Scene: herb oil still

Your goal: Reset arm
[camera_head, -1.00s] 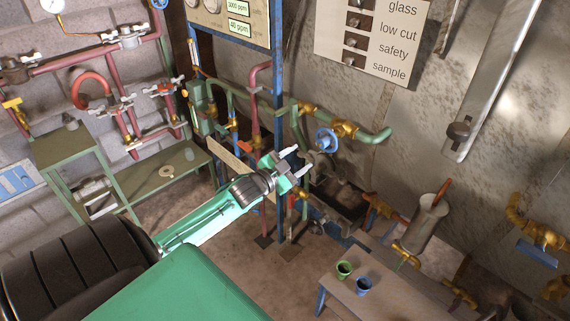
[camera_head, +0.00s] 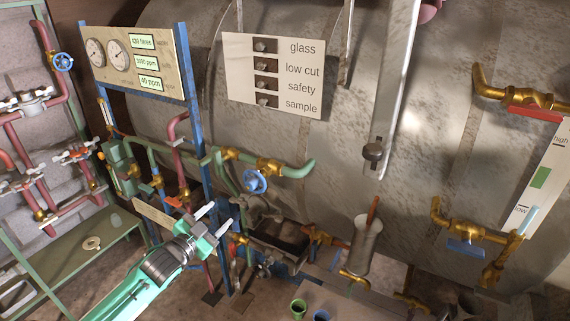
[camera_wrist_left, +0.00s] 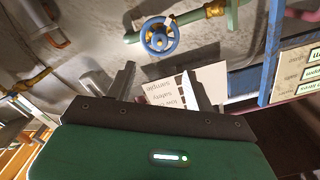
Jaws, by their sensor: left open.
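My left arm (camera_head: 125,298) is green and comes in from the lower left of the head view. Its left gripper (camera_head: 221,216) is open, with two pale fingers apart and nothing seen between them. It appears in front of the blue post and the pipework; the exact gap cannot be told. In the left wrist view the gripper (camera_wrist_left: 157,73) shows its two fingers spread, with the label board (camera_wrist_left: 210,82) and tank wall behind. My right arm and gripper are not in view.
A blue handwheel (camera_head: 255,181) sits on green piping right of the gripper. A gauge panel (camera_head: 138,62) hangs on blue posts. A label board (camera_head: 272,75) is on the tank. A green cup (camera_head: 298,309) and a blue cup (camera_head: 322,315) stand at the bottom edge.

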